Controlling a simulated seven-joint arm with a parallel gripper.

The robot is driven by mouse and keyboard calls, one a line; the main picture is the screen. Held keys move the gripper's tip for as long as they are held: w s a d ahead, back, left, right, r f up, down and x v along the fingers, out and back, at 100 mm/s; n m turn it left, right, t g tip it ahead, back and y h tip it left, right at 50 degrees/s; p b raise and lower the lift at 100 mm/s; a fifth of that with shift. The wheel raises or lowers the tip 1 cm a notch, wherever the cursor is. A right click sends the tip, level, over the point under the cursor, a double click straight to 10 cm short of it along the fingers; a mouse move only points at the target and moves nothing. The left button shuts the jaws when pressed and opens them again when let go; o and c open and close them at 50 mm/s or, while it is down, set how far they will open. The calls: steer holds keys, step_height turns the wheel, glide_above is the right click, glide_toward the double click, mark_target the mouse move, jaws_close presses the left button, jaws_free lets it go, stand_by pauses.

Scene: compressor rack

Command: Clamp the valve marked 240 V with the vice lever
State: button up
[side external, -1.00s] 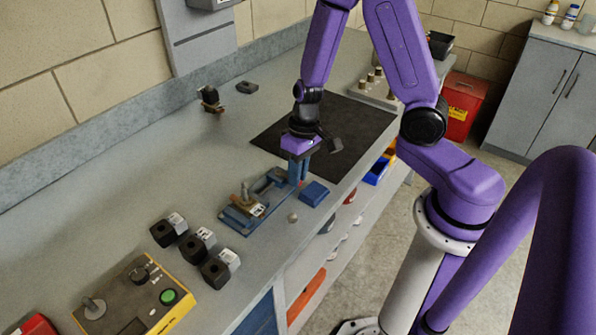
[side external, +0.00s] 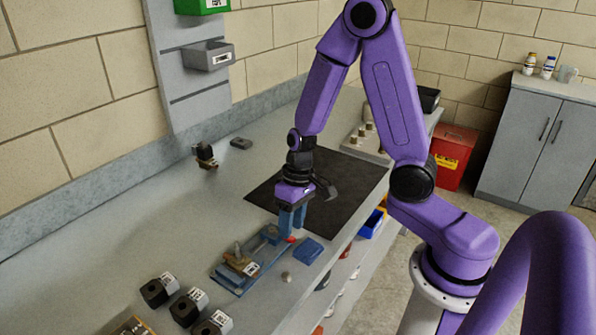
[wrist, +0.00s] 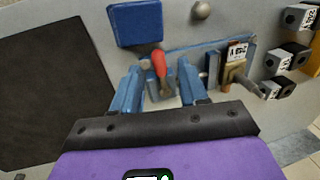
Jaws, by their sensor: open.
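The blue vice (side external: 232,278) lies on the bench, and a brass valve with a white label (side external: 251,269) sits in it. The valve also shows in the wrist view (wrist: 235,68); its label is too small to read surely. The red-tipped vice lever (wrist: 159,66) stands between my fingertips in the wrist view, apparently not gripped. Its red end (side external: 291,239) also shows beside my fingers in the side view. My gripper (side external: 291,230) is open, pointing down at the vice's right end. Whether a finger touches the lever cannot be told.
A blue block (side external: 308,250) lies just right of the vice, and a small round knob (side external: 286,277) in front. Several black-and-silver valve coils (side external: 188,305) stand at lower left. A dark mat (side external: 345,185) lies behind my gripper.

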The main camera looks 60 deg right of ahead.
steer(key=v, duration=1.5)
steer(key=shift+a, duration=0.1)
steer(key=s+a+f+n+h, duration=0.1)
steer(key=s+a+n, duration=0.1)
steer(key=s+n, duration=0.4)
steer(key=s+a+f+n+h, duration=0.1)
steer(key=s+a+n, duration=0.2)
steer(key=s, duration=0.9)
steer(key=n, duration=0.3)
steer(key=shift+s+f, duration=0.2)
steer(key=shift+s, duration=0.05)
